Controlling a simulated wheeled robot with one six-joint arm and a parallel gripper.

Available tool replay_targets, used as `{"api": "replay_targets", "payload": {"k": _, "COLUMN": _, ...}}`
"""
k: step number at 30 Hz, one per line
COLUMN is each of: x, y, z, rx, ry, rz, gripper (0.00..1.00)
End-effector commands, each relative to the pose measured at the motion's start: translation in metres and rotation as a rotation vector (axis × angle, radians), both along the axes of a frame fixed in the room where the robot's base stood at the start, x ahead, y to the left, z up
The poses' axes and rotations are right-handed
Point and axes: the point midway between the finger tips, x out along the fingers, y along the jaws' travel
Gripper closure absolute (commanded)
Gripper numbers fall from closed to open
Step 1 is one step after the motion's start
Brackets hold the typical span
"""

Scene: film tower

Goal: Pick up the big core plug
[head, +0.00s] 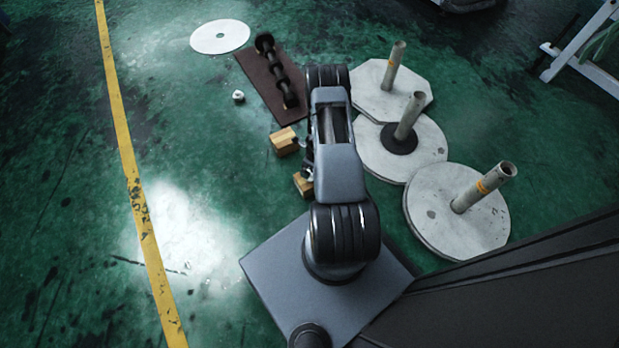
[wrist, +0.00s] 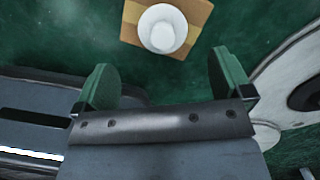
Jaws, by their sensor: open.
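A white, round-topped plug (wrist: 162,30), which looks like the big core plug, sits on a wooden block (wrist: 201,12) at the top of the wrist view. My gripper (wrist: 163,75) is open and empty, its two green-padded fingers apart, with the plug beyond the gap between them and not touching either. In the head view my arm hides most of the gripper and no plug shows clearly on the wooden blocks (head: 285,141) and (head: 304,184); I cannot tell which block carries it. A smaller white piece (head: 238,97) lies on the floor to their left.
Three pale discs with upright tubes stand to the right: far (head: 370,95), middle (head: 430,145) and near (head: 485,232). A brown mat (head: 256,72) bears a dark, lobed rod (head: 279,72). A white disc (head: 235,35) lies behind. Green floor is clear at left.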

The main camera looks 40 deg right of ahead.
Motion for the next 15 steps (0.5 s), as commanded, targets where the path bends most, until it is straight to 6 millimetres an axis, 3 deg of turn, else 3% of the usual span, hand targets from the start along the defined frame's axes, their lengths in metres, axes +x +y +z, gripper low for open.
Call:
{"api": "replay_targets", "payload": {"k": 11, "x": 0.003, "y": 0.001, "z": -0.021, "rx": 0.000, "ry": 0.000, "rz": 0.000, "gripper": 0.03}}
{"api": "replay_targets", "payload": {"k": 15, "x": 0.005, "y": 0.000, "z": -0.039, "rx": 0.001, "ry": 0.000, "rz": 0.001, "gripper": 0.03}}
